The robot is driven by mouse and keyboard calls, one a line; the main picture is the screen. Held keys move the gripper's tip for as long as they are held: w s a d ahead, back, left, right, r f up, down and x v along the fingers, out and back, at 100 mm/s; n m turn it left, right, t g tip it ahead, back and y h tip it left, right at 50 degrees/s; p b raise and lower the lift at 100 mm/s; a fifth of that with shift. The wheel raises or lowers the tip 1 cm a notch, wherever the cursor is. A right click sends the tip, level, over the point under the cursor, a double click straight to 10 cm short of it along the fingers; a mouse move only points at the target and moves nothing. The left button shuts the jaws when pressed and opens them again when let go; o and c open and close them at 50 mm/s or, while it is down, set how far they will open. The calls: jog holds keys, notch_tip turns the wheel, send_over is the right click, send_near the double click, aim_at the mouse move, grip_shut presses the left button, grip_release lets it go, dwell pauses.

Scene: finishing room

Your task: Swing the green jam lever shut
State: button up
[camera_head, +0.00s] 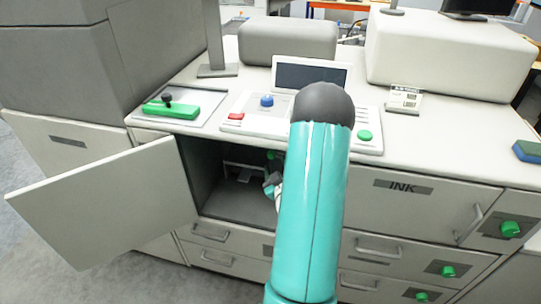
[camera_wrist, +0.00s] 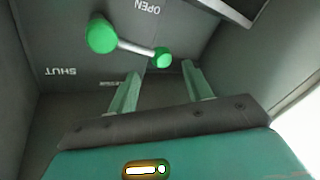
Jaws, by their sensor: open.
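The green jam lever (camera_wrist: 134,46) shows in the wrist view inside a dark compartment. It has a large green knob at the left, a pale rod and a smaller green end at the right. The word OPEN (camera_wrist: 147,6) is printed above the rod, and SHUT (camera_wrist: 61,72) is at lower left. The lever lies between these words, its large knob left of OPEN. My gripper (camera_wrist: 160,71) is open and empty, its two fingers pointing toward the lever's small end; contact cannot be told. In the head view my arm reaches into the open cabinet (camera_head: 235,195) and hides most of the gripper.
The cabinet door (camera_head: 105,200) stands swung open to the left. The compartment walls (camera_wrist: 275,60) are close on both sides. The INK door (camera_head: 400,210) at right is closed, with drawers below. A green-handled tool (camera_head: 185,111) lies on a tray on top.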

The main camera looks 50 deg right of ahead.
aim_at(272, 157)
jog(key=x, duration=0.6)
jog(key=shift+w, duration=0.2)
grip_shut()
